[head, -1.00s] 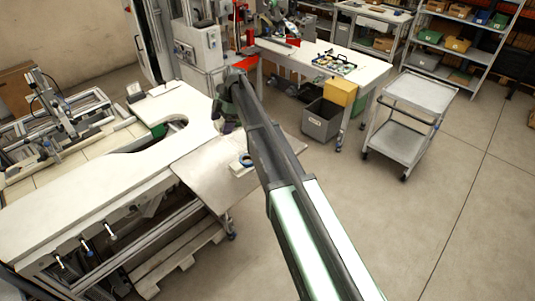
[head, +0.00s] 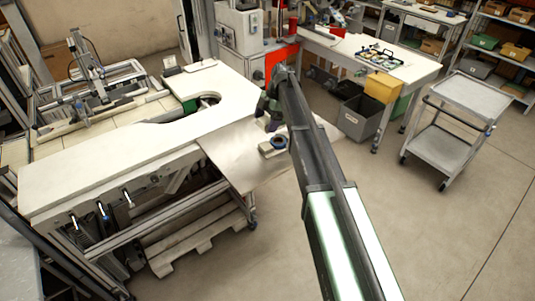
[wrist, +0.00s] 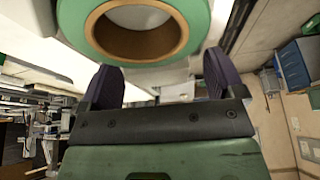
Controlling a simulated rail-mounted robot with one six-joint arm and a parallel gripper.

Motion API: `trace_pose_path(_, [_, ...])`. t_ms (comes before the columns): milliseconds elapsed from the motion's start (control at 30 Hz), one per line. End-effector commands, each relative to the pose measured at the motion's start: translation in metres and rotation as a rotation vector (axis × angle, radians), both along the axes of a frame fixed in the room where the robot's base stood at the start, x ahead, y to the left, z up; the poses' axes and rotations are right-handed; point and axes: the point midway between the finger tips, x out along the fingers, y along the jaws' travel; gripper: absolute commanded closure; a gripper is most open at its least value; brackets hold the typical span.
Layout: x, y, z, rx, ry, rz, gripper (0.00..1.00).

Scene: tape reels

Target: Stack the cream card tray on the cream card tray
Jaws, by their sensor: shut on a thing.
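My gripper (head: 268,106) hangs over the bare metal shelf at the end of the long white bench. In the wrist view my gripper's (wrist: 163,84) two dark fingers are shut on a pale cream card tray (wrist: 157,76), seen edge-on and mostly hidden. A green tape reel with a brown core (wrist: 138,42) shows at the top of the wrist view, close against that tray. Another cream card tray (head: 264,153), bearing a dark blue reel (head: 278,143), sits on the shelf just below my gripper. The held tray cannot be made out in the head view.
The metal shelf (head: 240,165) is otherwise clear. The white bench (head: 100,165) has a curved cutout and a frame fixture (head: 95,85) beyond. A table (head: 385,65), grey bin (head: 362,115) and steel cart (head: 455,120) stand behind to the right.

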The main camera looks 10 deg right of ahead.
Motion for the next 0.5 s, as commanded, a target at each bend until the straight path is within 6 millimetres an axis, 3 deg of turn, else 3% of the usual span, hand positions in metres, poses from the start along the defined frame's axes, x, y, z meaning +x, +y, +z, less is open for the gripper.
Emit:
trace_pose_path(33, [0.000, 0.000, -0.035, 0.000, 0.000, 0.000, 0.40])
trace_pose_path(100, [0.000, 0.000, -0.050, 0.000, 0.000, 0.000, 0.40])
trace_pose_path(333, [0.000, 0.000, -0.054, 0.000, 0.000, -0.001, 0.40])
trace_pose_path(500, [0.000, 0.000, -0.092, 0.000, 0.000, -0.001, 0.40])
